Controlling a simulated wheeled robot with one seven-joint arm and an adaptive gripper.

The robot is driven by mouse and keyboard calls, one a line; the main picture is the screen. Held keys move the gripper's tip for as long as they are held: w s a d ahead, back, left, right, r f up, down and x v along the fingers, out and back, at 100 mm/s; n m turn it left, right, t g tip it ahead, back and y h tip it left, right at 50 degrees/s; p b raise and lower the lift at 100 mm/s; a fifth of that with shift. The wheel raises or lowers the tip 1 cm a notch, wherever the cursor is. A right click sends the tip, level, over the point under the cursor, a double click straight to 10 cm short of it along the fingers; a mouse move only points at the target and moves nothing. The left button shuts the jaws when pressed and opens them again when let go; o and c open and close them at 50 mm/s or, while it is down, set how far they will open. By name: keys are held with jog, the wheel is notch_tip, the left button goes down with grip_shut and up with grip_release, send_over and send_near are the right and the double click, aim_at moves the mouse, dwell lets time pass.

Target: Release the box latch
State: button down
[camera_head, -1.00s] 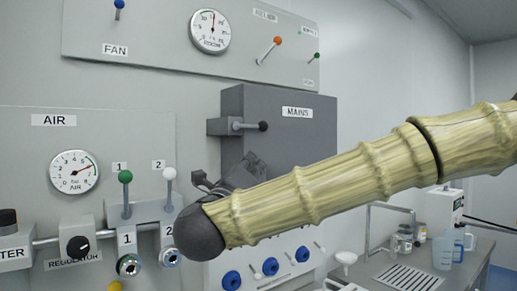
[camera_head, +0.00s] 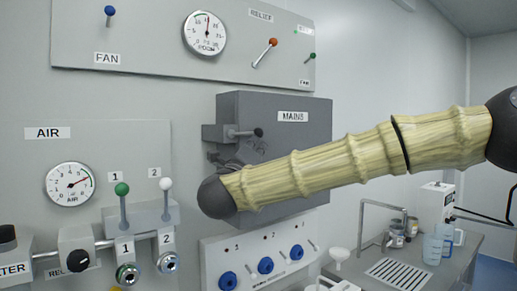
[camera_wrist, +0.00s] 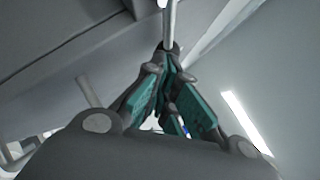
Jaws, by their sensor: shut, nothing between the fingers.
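The dark grey box labelled MAINS (camera_head: 300,140) is fixed to the wall, its front closed. Its latch, a short bar with a black knob (camera_head: 258,132), sticks out sideways from a block on the box's left side (camera_head: 214,133). My gripper (camera_head: 235,155) is just below this latch in the head view, mostly hidden behind my arm. In the wrist view my gripper (camera_wrist: 168,52) has its teal-padded fingers drawn together at the tips, with nothing held. A pale rod (camera_wrist: 168,20) runs down to the fingertips there; I cannot tell whether they touch.
Left of the box are the AIR panel with its gauge (camera_head: 70,184), a green-knobbed lever (camera_head: 122,190) and a white-knobbed lever (camera_head: 166,184). A panel with blue knobs (camera_head: 265,264) is below. A bench with jugs (camera_head: 433,248) stands at right.

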jog(key=shift+w+r, duration=0.1)
jog(key=shift+w, duration=0.1)
jog(key=shift+w+b, duration=0.1)
jog(key=shift+b, duration=0.25)
jog(key=shift+d+r+n+t+b, duration=0.15)
jog(key=shift+n+t+b, duration=0.15)
jog(key=shift+t+b, duration=0.15)
